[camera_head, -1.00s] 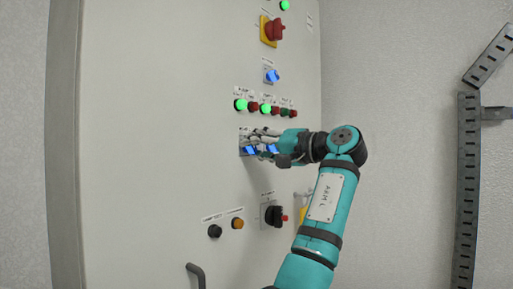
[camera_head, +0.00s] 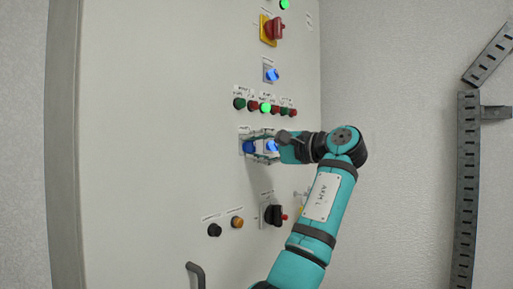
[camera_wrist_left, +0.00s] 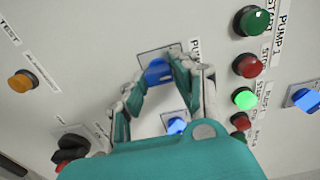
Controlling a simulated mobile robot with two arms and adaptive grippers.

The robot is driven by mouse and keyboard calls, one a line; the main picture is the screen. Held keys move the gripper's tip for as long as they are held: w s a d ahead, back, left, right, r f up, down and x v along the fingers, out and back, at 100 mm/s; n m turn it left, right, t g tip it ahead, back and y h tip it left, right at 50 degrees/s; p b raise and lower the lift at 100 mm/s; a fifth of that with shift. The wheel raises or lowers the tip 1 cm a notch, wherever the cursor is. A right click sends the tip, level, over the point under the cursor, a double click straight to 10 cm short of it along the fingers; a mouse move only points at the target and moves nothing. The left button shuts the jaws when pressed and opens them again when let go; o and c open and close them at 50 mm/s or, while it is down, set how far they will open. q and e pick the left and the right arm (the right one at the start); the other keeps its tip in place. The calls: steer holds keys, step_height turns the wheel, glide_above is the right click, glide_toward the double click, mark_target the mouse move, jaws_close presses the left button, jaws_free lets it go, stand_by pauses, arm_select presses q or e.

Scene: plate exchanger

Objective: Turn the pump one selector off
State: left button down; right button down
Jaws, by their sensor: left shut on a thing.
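The pump one selector (camera_head: 249,147) is the left of two blue knobs in the row below the push buttons on the cabinet door. My left gripper (camera_head: 260,146) is shut on it. In the left wrist view the blue knob (camera_wrist_left: 157,72) sits between the two fingertips (camera_wrist_left: 155,80), with part of its plate showing behind. The second blue selector (camera_head: 271,146) is just right of it, partly behind the gripper, and it also shows in the wrist view (camera_wrist_left: 176,125). The leftmost green button (camera_head: 239,104) above is dark. My right gripper is not in view.
The middle green button (camera_head: 266,108) is lit. Red buttons, another blue selector (camera_head: 272,75) and a red-and-yellow switch (camera_head: 272,30) are above. A black rotary switch (camera_head: 273,215), small black and amber buttons and a door handle (camera_head: 196,275) are below.

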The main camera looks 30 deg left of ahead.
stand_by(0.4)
arm_select(q)
steer(key=c, duration=1)
jaws_free()
steer(key=shift+c, duration=0.2)
steer(key=d, duration=1.2)
steer(key=shift+s, duration=0.45)
steer(key=shift+f, duration=0.15)
